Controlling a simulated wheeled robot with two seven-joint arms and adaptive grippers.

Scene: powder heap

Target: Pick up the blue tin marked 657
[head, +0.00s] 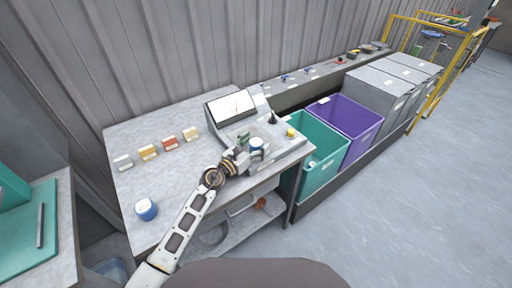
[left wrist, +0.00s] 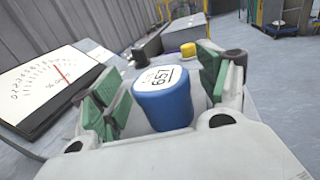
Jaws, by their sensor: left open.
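The blue tin marked 657 (left wrist: 163,103) stands between the green-padded fingers of my left gripper (left wrist: 160,100) in the left wrist view. Its white lid carries the number. In the head view the blue tin (head: 256,145) sits on the grey machine beside the dial. My left gripper (head: 245,150) is open around it, with a gap to the finger pads on the left and a narrower one on the right. A second blue tin with a white lid (head: 146,209) stands at the table's front left. My right gripper does not show.
A dial display (head: 231,106) stands behind the machine (head: 275,150). A yellow knob (head: 291,133) and a dark joystick-like part (head: 272,118) are close to the tin. Several small boxes (head: 169,143) line the table (head: 180,185). Teal (head: 318,172) and purple (head: 362,119) bins stand at right.

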